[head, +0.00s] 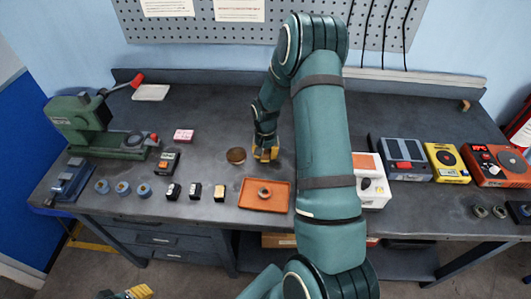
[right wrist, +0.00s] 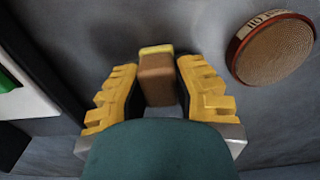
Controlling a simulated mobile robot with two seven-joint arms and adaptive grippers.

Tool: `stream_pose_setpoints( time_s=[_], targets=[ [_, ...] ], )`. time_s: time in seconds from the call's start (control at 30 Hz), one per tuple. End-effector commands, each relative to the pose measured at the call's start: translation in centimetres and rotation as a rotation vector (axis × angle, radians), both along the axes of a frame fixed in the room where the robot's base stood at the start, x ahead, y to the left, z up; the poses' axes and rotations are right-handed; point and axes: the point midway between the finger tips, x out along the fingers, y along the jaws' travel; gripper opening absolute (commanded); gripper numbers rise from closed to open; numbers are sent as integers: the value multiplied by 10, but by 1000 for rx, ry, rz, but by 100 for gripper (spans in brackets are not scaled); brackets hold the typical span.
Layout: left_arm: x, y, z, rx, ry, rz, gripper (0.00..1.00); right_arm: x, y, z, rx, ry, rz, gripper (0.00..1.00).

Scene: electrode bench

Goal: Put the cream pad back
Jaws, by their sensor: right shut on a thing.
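My right gripper (head: 266,155) points down at the middle of the bench. In the right wrist view its yellow fingers (right wrist: 157,85) are shut on a small brown block (right wrist: 157,80) with a pale yellow end. I cannot tell whether this is the cream pad. In the head view the fingers hide most of the block. A flat off-white slab (head: 150,92) lies at the back left.
A round brown disc (head: 236,155) with a red rim (right wrist: 272,47) lies beside my right gripper. An orange tray (head: 256,200) holding a small round piece is nearer the front. A green machine (head: 85,128) stands left; boxed instruments (head: 400,155) stand right.

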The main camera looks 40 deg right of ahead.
Motion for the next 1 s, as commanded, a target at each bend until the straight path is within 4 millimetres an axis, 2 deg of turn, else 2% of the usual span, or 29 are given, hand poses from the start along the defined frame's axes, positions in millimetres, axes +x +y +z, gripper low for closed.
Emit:
stream_pose_setpoints(
  time_s=[0.2,0.23,0.27,0.67,0.77,1.0],
  targets=[
    [0,0,-5,1,0,0,41,0,0,-5,0,0,0,0],
    [0,0,-4,1,0,0,41,0,0,-4,0,0,0,39],
    [0,0,-4,1,0,0,41,0,0,-3,0,0,0,50],
    [0,0,0,0,0,0,41,0,0,1,0,0,0,50],
    [0,0,1,0,-1,0,41,1,-1,12,-2,-3,0,50],
    [0,0,4,-1,0,0,41,1,-1,61,-2,-5,0,50]
  ],
)
